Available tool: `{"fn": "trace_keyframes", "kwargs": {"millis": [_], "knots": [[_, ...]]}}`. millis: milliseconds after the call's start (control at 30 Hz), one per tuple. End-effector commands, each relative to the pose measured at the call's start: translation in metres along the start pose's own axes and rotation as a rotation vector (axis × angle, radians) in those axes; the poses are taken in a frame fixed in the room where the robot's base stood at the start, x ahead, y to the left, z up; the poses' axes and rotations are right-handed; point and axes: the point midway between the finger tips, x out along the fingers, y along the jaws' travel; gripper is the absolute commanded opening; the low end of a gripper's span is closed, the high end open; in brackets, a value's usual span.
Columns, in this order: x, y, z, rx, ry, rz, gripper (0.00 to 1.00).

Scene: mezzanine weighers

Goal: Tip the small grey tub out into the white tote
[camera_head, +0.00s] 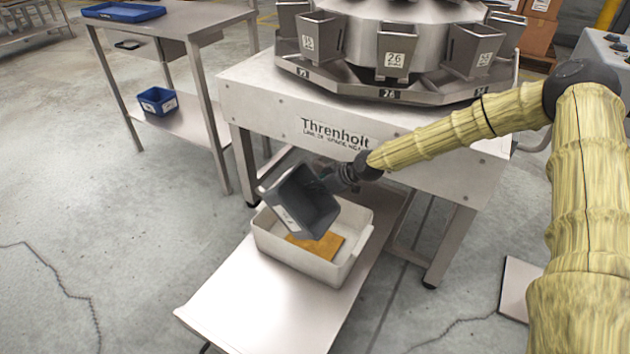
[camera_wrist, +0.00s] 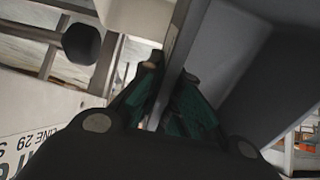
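The small grey tub (camera_head: 302,204) is held in the air above the white tote, tilted with its open mouth turned down toward the lower right. My gripper (camera_head: 337,181) is shut on the tub's wall at its right upper side. In the wrist view the fingers (camera_wrist: 170,95) pinch the edge of the tub's wall (camera_wrist: 240,60). The white tote (camera_head: 345,275) stands on a steel table below the tub. A flat orange-brown piece (camera_head: 322,246) lies on the tote's floor. The part of the tub's inside that shows looks empty; the rest is in shadow.
The steel table (camera_head: 262,310) has bare room in front of the tote. The Threnholt weigher (camera_head: 330,112) with its hoppers stands close behind my gripper. A shelved bench (camera_head: 180,20) at the left holds a blue tray (camera_head: 123,12) and a small blue bin (camera_head: 158,101).

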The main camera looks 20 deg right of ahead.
Motion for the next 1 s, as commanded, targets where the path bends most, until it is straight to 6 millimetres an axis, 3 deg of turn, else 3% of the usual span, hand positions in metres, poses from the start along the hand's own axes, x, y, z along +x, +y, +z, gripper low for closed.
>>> {"fn": "trace_keyframes", "kwargs": {"millis": [1000], "knots": [[0.0007,0.0001,-0.0084,0.014,-0.443,0.002,0.00]]}}
